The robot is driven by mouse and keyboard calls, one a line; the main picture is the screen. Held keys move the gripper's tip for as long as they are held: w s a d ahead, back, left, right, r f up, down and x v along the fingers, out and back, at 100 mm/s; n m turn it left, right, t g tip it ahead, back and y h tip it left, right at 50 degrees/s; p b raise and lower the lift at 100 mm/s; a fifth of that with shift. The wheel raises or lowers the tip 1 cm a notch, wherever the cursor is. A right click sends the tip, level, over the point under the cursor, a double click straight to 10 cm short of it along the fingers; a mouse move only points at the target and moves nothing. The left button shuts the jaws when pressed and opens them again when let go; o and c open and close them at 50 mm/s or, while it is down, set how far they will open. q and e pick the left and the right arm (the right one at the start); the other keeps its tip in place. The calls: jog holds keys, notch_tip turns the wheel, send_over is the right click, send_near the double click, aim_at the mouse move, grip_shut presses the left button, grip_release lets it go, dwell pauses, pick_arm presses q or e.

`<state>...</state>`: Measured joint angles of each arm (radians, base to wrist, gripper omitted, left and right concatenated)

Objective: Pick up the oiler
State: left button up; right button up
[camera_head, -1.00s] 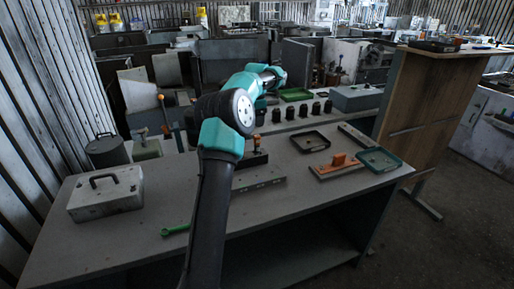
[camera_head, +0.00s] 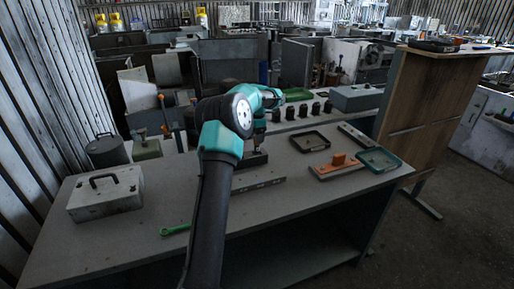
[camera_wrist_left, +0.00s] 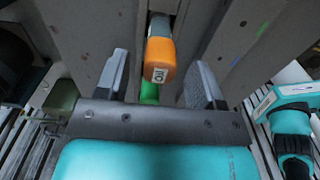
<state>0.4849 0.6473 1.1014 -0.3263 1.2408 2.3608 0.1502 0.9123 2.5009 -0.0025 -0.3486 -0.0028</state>
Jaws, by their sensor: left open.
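The oiler appears to be the orange-capped upright piece (camera_wrist_left: 160,60) with a small label, seen in the left wrist view; green shows just below it. My left gripper (camera_wrist_left: 160,75) is open, with one grey finger on each side of the orange piece and gaps visible between. In the head view my left gripper (camera_head: 258,142) is over the dark block (camera_head: 252,160) behind the long grey bar, and my arm hides most of the oiler there.
The front table area is mostly clear.

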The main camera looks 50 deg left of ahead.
aim_at(257, 149)
pick_arm(q)
jog(key=shift+w+f, duration=0.1)
jog(key=shift+f, duration=1.85)
jog(key=shift+c, duration=0.3)
jog(key=c, duration=1)
